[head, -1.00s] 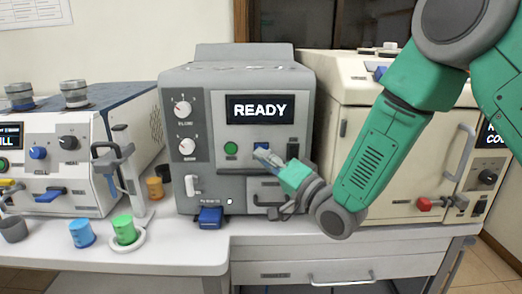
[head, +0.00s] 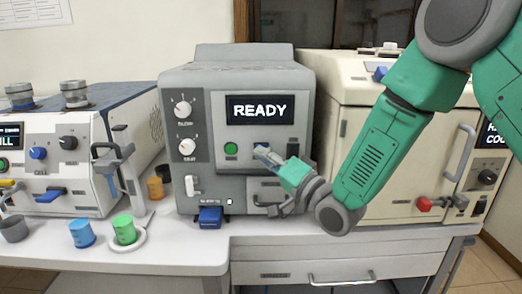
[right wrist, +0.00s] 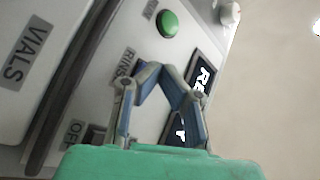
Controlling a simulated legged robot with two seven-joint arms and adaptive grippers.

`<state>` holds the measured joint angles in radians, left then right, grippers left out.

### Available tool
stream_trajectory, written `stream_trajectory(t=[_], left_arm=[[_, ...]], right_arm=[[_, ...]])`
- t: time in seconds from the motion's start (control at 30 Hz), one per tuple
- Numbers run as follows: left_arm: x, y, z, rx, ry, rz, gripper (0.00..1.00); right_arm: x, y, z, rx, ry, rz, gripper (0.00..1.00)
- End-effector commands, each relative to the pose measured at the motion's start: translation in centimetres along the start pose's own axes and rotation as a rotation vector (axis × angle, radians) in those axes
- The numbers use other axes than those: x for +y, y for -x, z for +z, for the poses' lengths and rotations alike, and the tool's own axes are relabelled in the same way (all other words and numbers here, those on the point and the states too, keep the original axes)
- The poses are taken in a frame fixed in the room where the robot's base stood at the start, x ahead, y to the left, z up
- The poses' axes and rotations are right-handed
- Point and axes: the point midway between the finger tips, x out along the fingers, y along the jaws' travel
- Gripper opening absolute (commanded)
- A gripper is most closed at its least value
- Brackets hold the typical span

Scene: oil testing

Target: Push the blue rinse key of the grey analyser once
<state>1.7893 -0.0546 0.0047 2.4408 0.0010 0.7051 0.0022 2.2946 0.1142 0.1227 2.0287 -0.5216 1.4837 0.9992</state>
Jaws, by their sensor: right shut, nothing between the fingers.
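The grey analyser (head: 190,120) stands in the middle of the bench, its display (head: 257,109) reading READY. The blue rinse key (head: 261,146) shows as a small blue patch below the display, largely covered by my right gripper (head: 263,153). The right gripper is shut and empty, its tips at the key; whether they touch it I cannot tell. In the right wrist view the closed fingertips (right wrist: 160,72) are beside the partly hidden rinse label (right wrist: 127,66) and hide the key. My left gripper is not in view.
A green key (head: 231,149) is left of the blue one; it also shows in the right wrist view (right wrist: 167,23). A dark switch (head: 292,147) is to the right. A white machine (head: 75,185) and a cream machine (head: 335,90) flank the analyser. Blue and green cups stand front left.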

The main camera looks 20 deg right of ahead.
Motion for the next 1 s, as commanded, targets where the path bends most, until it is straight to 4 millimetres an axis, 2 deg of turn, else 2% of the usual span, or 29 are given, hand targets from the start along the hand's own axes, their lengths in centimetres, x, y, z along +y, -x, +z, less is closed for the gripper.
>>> stream_trajectory(t=[1.0], left_arm=[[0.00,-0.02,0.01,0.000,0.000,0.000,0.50]], right_arm=[[0.43,-0.57,-0.42,0.000,-0.001,0.000,0.00]])
